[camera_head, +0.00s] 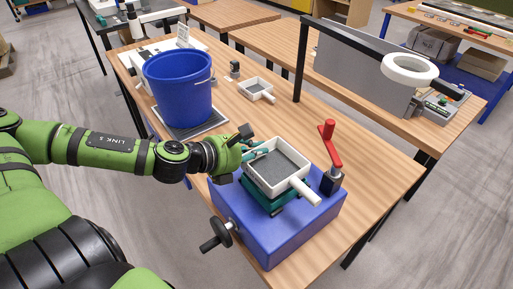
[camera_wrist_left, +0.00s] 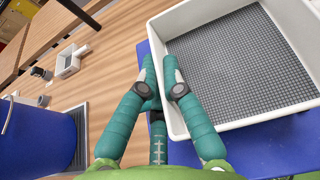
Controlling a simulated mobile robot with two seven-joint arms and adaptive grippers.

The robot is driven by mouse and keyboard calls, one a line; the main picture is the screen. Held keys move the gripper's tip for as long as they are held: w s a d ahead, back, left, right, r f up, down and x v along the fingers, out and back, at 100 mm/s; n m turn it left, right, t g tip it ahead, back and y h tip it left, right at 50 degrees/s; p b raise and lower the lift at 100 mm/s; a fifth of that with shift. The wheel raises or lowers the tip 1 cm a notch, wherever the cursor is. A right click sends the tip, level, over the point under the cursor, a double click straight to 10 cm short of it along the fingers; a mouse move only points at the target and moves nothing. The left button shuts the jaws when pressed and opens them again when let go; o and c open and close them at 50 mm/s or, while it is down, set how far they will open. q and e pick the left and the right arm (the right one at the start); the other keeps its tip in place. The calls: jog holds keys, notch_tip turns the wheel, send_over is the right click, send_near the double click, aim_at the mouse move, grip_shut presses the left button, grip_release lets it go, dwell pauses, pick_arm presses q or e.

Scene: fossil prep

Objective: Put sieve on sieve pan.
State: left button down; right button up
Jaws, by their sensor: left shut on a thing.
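The sieve (camera_head: 304,187), a white square frame with grey mesh and a short handle toward the lower right, is over a dark green stand on a blue block; I cannot tell whether it touches the stand. In the left wrist view its white rim (camera_wrist_left: 158,40) fills the upper right. My left gripper (camera_head: 262,150) is at the sieve's left side, with its teal fingers (camera_wrist_left: 160,66) closed at the rim. A smaller white handled tray (camera_head: 254,92) lies farther back; I cannot tell whether it is the sieve pan. My right gripper is out of view.
The blue block (camera_head: 275,240) has a black hand wheel (camera_head: 216,236) in front. A red-handled clamp (camera_head: 329,147) stands close to the sieve's right. A blue bucket (camera_head: 180,90) stands on a grey grid tray (camera_head: 217,119) at left. The table's right part is clear.

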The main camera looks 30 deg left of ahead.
pick_arm(q)
jog(key=shift+f+b, duration=0.5)
jog(key=shift+f, duration=0.1)
jog(key=c, duration=1.3)
grip_release()
jog(key=shift+r+p, duration=0.2)
jog(key=shift+p, duration=0.15)
jog(key=p+v, duration=0.5)
jog(key=p, duration=0.7)
jog(key=shift+s+f, duration=0.1)
jog(key=shift+s+a, duration=0.1)
jog(key=shift+s, duration=0.25)
jog(key=shift+s+a+r, duration=0.15)
jog(key=shift+s+r, duration=0.2)
jog(key=shift+s, duration=0.1)
